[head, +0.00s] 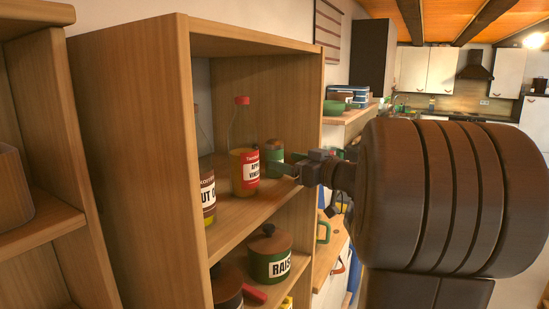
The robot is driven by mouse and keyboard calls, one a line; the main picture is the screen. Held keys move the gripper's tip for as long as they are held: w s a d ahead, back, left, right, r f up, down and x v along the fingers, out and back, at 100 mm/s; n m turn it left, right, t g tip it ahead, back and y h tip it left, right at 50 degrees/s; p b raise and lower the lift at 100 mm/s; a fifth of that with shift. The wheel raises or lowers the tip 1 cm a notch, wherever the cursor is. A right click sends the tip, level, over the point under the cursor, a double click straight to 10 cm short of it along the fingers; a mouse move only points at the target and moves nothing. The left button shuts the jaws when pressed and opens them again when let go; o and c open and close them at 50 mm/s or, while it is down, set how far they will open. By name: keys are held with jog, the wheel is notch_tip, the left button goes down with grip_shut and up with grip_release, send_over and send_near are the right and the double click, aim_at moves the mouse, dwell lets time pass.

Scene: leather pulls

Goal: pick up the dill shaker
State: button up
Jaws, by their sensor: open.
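My gripper (283,168) is open and reaches from the right into the upper compartment of the wooden shelf (262,208). A small green container (273,150) with a darker lid stands upright just behind the gripper's fingers. Its label is not readable, so I cannot tell if it is the dill shaker. The fingers overlap its lower part in the picture; I cannot tell whether they touch it. No readable dill label shows anywhere.
A glass apple vinegar bottle (244,165) with a red cap stands left of the fingers. An oil bottle (207,190) stands nearer the left side wall. A green raisin pot (269,256) sits on the shelf below. The right upright (308,110) is close to my gripper.

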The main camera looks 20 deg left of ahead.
aim_at(282, 158)
jog(key=p+x, duration=0.1)
jog(key=x, duration=0.4)
jog(key=shift+r, duration=0.1)
jog(key=c, duration=1.1)
